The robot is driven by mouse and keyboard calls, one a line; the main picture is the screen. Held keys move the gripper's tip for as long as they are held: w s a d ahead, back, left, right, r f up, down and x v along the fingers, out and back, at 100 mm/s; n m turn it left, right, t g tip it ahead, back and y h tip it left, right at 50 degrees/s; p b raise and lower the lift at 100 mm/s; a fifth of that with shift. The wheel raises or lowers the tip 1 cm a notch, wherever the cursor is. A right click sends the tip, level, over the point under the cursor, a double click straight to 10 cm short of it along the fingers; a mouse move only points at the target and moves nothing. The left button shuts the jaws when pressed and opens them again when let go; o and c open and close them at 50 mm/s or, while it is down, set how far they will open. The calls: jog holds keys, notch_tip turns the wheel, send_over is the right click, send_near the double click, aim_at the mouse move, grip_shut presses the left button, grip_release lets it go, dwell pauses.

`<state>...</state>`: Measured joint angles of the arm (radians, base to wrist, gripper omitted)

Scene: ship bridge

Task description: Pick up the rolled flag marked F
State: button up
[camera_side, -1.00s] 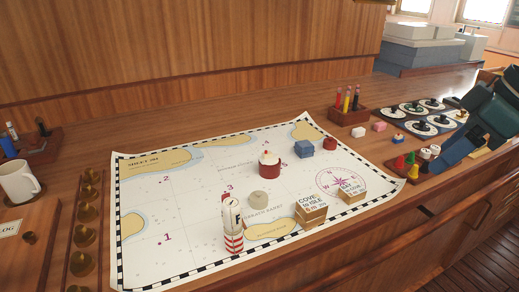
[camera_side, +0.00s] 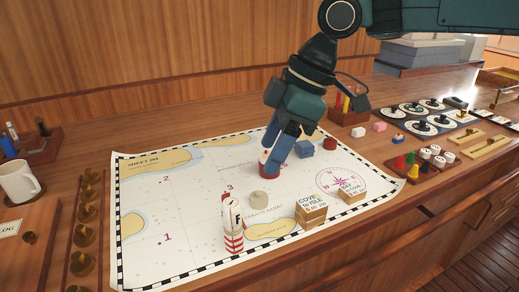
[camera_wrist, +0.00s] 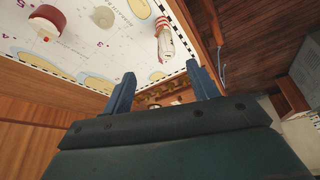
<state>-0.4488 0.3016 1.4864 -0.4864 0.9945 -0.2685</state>
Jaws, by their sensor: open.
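The rolled flag marked F (camera_side: 233,225) is a white roll with red stripes at its lower end, standing upright on the chart near its front edge in the side view. It also shows at the top of the wrist view (camera_wrist: 165,42), beyond my fingertips. My gripper (camera_side: 270,158) is open and empty. In the side view it points down, behind and to the right of the flag and apart from it. Both fingers of my gripper (camera_wrist: 161,72) show in the wrist view with a gap between them.
The chart (camera_side: 180,215) lies on the wooden counter. A red-and-white round piece (camera_side: 265,169) is partly hidden by my fingers. A beige round piece (camera_side: 258,200) lies just right of the flag.

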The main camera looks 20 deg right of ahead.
aim_at(229, 215)
jog(key=a, duration=0.1)
jog(key=a+f, duration=0.1)
jog(key=n, duration=0.1)
jog(key=shift+w+a+f, duration=0.15)
jog(key=shift+w+a, duration=0.2)
jog(key=shift+a, duration=0.05)
jog(key=shift+f, duration=0.1)
jog(key=shift+x, duration=4.2)
jog(key=shift+s, duration=0.15)
jog(key=shift+x, duration=2.65)
jog(key=shift+s, duration=0.2)
